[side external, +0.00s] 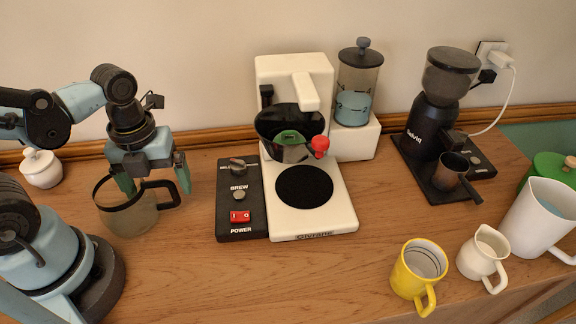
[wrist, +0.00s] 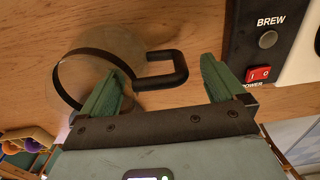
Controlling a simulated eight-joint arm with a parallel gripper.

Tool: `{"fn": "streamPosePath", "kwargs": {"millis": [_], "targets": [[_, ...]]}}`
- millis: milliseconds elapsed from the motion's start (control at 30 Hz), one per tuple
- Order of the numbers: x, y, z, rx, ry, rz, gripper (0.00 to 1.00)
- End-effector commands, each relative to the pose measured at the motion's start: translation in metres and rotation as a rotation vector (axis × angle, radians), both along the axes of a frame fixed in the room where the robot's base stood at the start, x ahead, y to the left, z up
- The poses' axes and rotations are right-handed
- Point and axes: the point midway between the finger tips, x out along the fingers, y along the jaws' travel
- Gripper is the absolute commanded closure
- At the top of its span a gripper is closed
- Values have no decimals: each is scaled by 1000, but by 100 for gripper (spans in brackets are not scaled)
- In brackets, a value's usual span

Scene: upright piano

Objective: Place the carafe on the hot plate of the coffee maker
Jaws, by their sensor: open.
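The carafe (side external: 128,212) is a clear glass jug with a dark rim band and black handle, upright on the wooden counter left of the coffee maker. It also shows in the wrist view (wrist: 97,68), its black handle (wrist: 170,70) pointing right. My gripper (side external: 154,180) is open above the carafe. Its green fingers lie to either side of the handle in the wrist view (wrist: 163,85); I cannot tell their exact height against it. The white coffee maker (side external: 295,75) stands centre, its round black hot plate (side external: 304,186) bare.
A black control panel (side external: 240,199) with BREW and POWER switches flanks the hot plate. A filter basket with a red knob (side external: 320,143) overhangs it. A grinder (side external: 439,120), yellow mug (side external: 418,272), white creamer (side external: 483,253) and white pitcher (side external: 541,222) stand right. A white pot (side external: 41,168) stands left.

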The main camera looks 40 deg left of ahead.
Motion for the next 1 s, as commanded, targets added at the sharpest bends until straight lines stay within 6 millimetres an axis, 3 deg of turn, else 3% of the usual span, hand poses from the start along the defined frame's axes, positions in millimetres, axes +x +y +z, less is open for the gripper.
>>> {"fn": "streamPosePath", "kwargs": {"millis": [200, 567, 1000], "targets": [[0, 0, -13, 0, -1, 0, 4], [0, 0, -16, 0, -1, 0, 5], [0, 0, -16, 0, -1, 0, 72]]}}
